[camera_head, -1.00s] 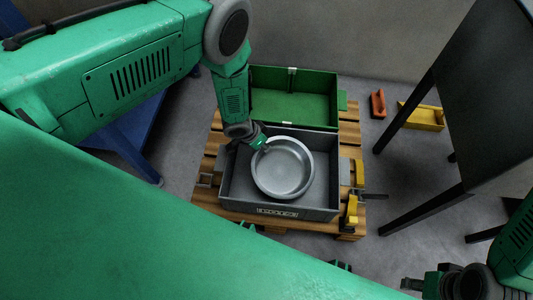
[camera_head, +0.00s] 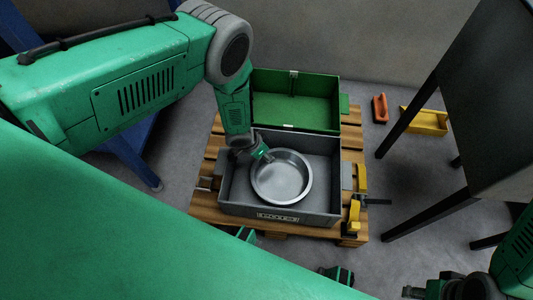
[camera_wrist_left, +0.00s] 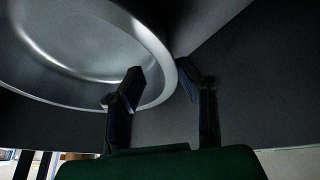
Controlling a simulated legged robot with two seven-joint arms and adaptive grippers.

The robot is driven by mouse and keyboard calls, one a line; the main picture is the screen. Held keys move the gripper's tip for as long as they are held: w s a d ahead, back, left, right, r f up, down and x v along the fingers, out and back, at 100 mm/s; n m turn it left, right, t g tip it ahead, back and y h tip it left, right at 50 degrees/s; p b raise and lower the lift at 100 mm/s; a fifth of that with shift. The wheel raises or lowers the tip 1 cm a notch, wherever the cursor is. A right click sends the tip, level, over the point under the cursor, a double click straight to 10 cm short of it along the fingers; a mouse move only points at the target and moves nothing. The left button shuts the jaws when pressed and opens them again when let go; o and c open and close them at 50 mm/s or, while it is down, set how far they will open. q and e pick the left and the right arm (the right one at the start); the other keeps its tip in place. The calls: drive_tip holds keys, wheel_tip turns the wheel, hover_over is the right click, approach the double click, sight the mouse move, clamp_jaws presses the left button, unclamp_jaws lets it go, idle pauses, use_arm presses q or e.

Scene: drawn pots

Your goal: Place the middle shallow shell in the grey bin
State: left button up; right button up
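The shallow shell (camera_head: 281,177) is a round, silvery metal dish with a raised rim. It sits level inside the grey bin (camera_head: 237,206), which stands on a wooden pallet. My left gripper (camera_head: 267,155) reaches down into the bin at the shell's back-left rim. In the left wrist view, its fingers (camera_wrist_left: 160,85) stand apart on either side of the shell's rim (camera_wrist_left: 166,70), with space between them. The shell's underside is hidden. My right gripper (camera_head: 414,291) is at the bottom right, away from the bin, too small to read its fingers.
An open green crate (camera_head: 296,100) stands directly behind the grey bin. Yellow clamps (camera_head: 354,215) are at the pallet's right side. An orange-red object (camera_head: 380,107) and a yellow tray (camera_head: 425,120) lie on the floor. A dark table (camera_head: 470,90) stands at the right.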

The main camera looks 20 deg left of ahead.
use_arm(q)
drive_tip(key=p+v, duration=0.5)
drive_tip(key=v, duration=0.7)
drive_tip(key=shift+r+p, duration=0.15)
drive_tip(key=shift+p, duration=0.25)
drive_tip(key=shift+s, duration=0.1)
drive_tip(key=s+a+r+n+g+y, duration=0.1)
drive_tip(key=s+r, duration=0.5)
drive_tip(key=s, duration=0.6)
drive_tip(key=s+a+r+n+g+y, duration=0.2)
drive_tip(key=s+a+r+n, duration=0.2)
drive_tip(key=s, duration=0.8)
wheel_tip(320, 180, up, 2)
drive_tip(key=shift+r, duration=0.2)
